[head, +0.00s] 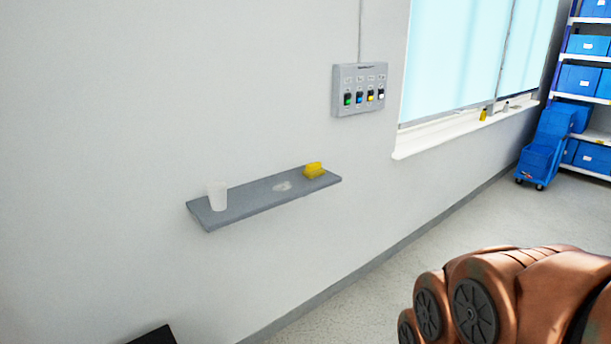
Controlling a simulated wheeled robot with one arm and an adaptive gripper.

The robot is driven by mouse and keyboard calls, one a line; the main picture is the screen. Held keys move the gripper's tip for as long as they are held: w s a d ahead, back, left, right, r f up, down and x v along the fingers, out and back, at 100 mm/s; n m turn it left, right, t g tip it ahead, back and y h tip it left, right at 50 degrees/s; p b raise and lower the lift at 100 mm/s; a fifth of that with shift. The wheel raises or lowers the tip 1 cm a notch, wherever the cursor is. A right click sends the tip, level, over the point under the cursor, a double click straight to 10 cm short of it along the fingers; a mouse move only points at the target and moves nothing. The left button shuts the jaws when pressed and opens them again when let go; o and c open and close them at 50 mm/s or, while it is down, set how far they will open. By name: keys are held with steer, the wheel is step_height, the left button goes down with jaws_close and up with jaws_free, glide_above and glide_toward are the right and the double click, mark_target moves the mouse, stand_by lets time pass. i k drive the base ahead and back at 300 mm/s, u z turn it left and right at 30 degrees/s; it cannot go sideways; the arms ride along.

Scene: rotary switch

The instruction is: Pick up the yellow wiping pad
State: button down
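The yellow wiping pad (314,170) lies near the right end of a grey wall shelf (250,199). Nothing touches it from above. A pale smudge or spill (282,187) marks the shelf just left of the pad. My arm's copper-coloured links show at the lower right, well apart from the shelf. My gripper is not in view.
A white cup (217,196) stands at the shelf's left end. A grey switch box (360,89) with several coloured switches hangs above and right of the shelf. A window sill (450,130) juts out at right. Blue bins (583,79) fill a rack at far right. Floor below looks clear.

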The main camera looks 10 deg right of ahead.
mark_target(314, 169)
steer(key=z, duration=0.9)
steer(key=i, duration=3.05)
steer(key=u, duration=3.8)
